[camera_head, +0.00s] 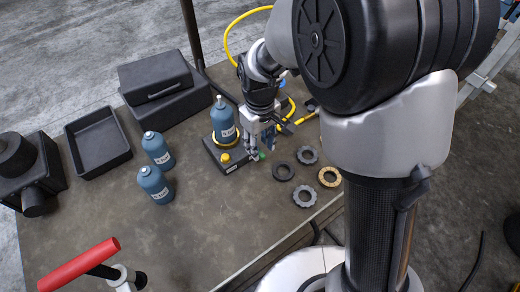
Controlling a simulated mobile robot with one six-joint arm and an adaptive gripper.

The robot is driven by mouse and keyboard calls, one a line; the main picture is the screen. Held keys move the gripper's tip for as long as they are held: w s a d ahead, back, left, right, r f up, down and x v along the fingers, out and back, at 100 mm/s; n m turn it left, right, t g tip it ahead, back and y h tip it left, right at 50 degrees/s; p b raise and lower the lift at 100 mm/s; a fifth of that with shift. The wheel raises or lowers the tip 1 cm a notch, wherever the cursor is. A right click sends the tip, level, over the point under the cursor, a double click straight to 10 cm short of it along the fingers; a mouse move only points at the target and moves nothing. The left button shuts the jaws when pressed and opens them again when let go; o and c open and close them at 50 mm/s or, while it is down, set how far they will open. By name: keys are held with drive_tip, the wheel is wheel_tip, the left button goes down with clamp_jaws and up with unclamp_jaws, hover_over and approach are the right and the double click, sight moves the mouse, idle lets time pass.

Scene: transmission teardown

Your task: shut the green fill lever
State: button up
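A small green piece, likely the fill lever (261,156), shows at the right end of a dark base (212,152) on the table. Most of it is hidden by my gripper or too small to make out, so its angle cannot be told. A blue bottle (223,122) stands upright on the base, with a yellow ring around its lower part. A yellow button (225,157) is at the base's front. My gripper (254,153) points down right beside the green piece. Whether they touch, and whether the fingers are open or shut, is unclear.
Two more blue bottles (157,150) (154,185) stand to the left. Several ring gears (304,196) lie to the right near the table edge. A black tray (98,141), a dark case (157,80) and a red-handled tool (80,265) surround them. The table's front middle is clear.

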drive_tip(key=shift+f, duration=1.4)
drive_tip(key=shift+c, duration=0.3)
clamp_jaws()
